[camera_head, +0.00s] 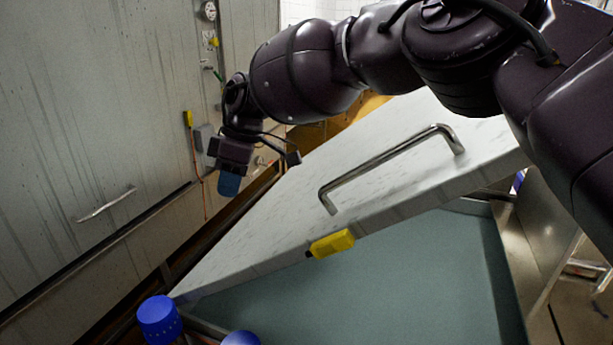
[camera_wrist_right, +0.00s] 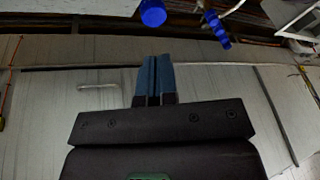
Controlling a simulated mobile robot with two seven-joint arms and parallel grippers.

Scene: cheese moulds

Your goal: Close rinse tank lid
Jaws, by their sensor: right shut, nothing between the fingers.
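The rinse tank lid (camera_head: 270,225) is a pale, marbled slab with a metal bar handle (camera_head: 385,165) and a yellow piece (camera_head: 332,243) on its near edge. It is tilted, with its near edge raised over the tank (camera_head: 420,285), whose grey-green inside shows below. My right gripper (camera_head: 229,185) hangs past the lid's left side, apart from the lid and its handle, with blue fingertips pointing down. In the right wrist view its fingers (camera_wrist_right: 153,80) are together and empty. The lid's far part is hidden behind my right arm. My left gripper is not in view.
Blue round caps (camera_head: 159,319) stand by the tank's near left corner; one also shows in the right wrist view (camera_wrist_right: 152,12). A grey panelled wall (camera_head: 90,130) with a handle (camera_head: 106,204) is at the left. A metal frame (camera_head: 585,270) is at the right.

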